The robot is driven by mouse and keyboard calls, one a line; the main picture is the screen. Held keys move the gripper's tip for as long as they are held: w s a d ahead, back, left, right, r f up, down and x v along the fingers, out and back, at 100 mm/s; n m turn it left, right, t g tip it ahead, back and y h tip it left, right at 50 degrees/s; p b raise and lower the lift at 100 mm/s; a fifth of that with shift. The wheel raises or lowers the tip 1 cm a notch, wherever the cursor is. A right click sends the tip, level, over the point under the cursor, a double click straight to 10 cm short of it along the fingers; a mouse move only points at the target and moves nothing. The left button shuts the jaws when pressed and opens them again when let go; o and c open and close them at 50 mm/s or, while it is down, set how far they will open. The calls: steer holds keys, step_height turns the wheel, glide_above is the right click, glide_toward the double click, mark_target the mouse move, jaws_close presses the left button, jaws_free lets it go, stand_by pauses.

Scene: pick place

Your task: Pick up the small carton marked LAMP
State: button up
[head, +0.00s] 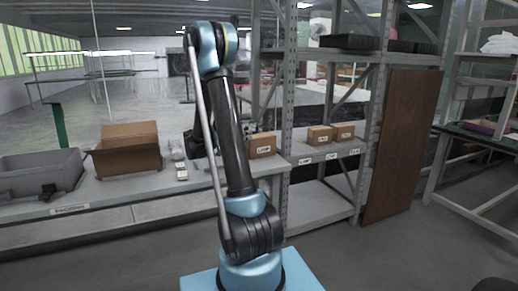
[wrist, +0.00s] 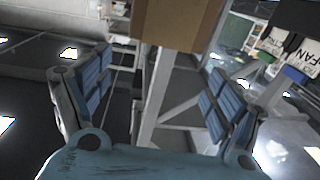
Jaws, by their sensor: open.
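Three small brown cartons with white labels stand on the grey rack shelf in the head view: one at the left (head: 262,146), one in the middle (head: 319,137) and one at the right (head: 342,132). Their print is too small to tell which is marked LAMP. In the wrist view my gripper (wrist: 158,62) is open, with its blue-padded fingers wide apart and nothing between them. A brown carton (wrist: 178,22) shows past the fingertips at the top, with no readable label. In the head view my arm hides most of the gripper.
An open cardboard box (head: 126,160) and a grey bin (head: 40,175) stand on the left bench. A rack post (head: 286,110) rises between the left and middle cartons.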

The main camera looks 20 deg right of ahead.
mark_target(257, 136)
step_height(257, 136, down, 4)
steer(key=shift+r, duration=0.2)
steer(key=shift+d, duration=0.55)
steer(key=shift+w+d, duration=0.25)
steer(key=shift+d, duration=1.35)
steer(key=shift+w+d, duration=0.2)
steer(key=shift+d, duration=1.4)
steer(key=c, duration=1.5)
